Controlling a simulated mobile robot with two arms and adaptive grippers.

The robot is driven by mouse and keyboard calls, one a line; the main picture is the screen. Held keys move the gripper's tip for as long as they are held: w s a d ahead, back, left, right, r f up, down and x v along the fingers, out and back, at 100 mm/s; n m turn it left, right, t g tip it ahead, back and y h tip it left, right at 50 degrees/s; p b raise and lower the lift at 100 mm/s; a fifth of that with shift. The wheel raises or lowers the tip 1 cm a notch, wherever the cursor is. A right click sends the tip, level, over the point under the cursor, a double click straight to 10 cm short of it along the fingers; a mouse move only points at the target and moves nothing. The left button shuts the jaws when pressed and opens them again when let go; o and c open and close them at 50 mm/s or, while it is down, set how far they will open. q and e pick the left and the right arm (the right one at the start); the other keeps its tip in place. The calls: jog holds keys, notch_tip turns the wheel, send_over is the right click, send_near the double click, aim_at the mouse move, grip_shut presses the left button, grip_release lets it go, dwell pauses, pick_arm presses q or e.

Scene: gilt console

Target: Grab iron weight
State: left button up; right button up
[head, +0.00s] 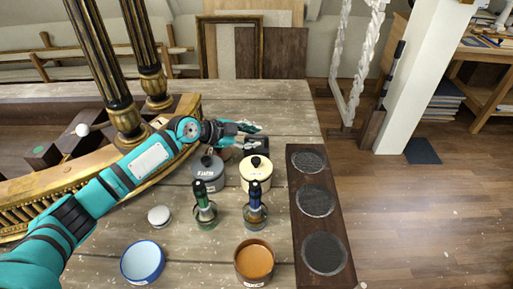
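My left arm reaches in from the left across the wooden table. My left gripper (250,133) is over the back part of the table, behind two lidded pots. Its fingers look spread apart, with nothing clearly between them. A small dark block-like object (259,146) sits just beside the fingers, partly hidden; it could be the iron weight, but I cannot tell for sure. I cannot tell whether the fingers touch it. My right gripper is not in view.
A grey lidded pot (207,172) and a cream lidded pot (256,175) stand in front of the gripper. Two bottles, a blue bowl (142,261) and an orange-brown pot (254,262) are nearer. A dark board with three discs (334,215) lies right. Gilt columns (100,75) rise left.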

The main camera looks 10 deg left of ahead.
pick_arm(q)
grip_shut()
jog(key=shift+w+r, duration=0.15)
jog(key=shift+r, duration=0.15)
